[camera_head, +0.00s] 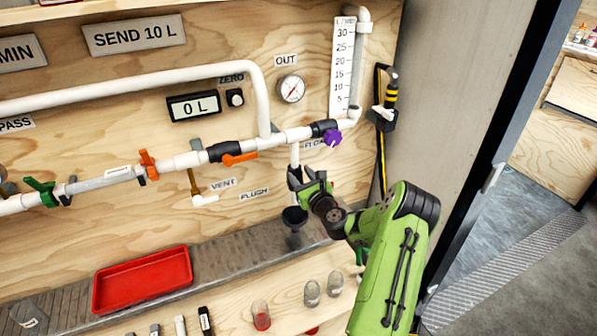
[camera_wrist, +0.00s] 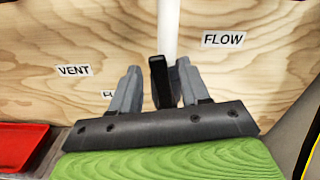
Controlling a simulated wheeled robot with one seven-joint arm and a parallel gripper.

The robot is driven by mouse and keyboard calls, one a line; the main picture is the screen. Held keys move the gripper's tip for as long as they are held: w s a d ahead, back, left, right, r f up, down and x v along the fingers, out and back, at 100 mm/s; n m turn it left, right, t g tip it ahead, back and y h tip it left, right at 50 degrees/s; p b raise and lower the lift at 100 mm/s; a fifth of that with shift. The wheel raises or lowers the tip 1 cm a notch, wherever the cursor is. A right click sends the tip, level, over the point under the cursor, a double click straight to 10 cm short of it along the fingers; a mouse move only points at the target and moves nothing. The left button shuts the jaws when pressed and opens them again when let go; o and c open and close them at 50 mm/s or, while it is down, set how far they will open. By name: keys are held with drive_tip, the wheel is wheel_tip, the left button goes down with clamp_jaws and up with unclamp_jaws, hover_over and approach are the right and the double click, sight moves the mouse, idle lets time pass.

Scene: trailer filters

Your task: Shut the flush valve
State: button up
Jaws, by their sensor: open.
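My gripper (camera_head: 308,180) is at the lower end of a white vertical pipe (camera_head: 295,155), right of the FLUSH label (camera_head: 254,194). In the wrist view my gripper (camera_wrist: 158,70) is open. A black lever (camera_wrist: 159,84), apparently the flush valve's handle, stands between the two grey fingers in front of the white pipe (camera_wrist: 168,28). The lever is close to the right finger; I cannot tell whether they touch. The valve body is hidden behind my gripper, and the lever's exact angle is unclear. A dark cup-like piece (camera_head: 294,215) sits below my gripper.
An orange lever (camera_head: 240,158) lies along the main pipe, with a purple knob (camera_head: 332,137) to its right. A brass vent branch (camera_head: 193,183) hangs at left. A red tray (camera_head: 142,280) and small jars (camera_head: 312,293) are below. A grey wall (camera_head: 440,90) bounds the right.

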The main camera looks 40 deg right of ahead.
drive_tip(key=shift+x, duration=0.95)
drive_tip(key=shift+c, duration=0.2)
clamp_jaws()
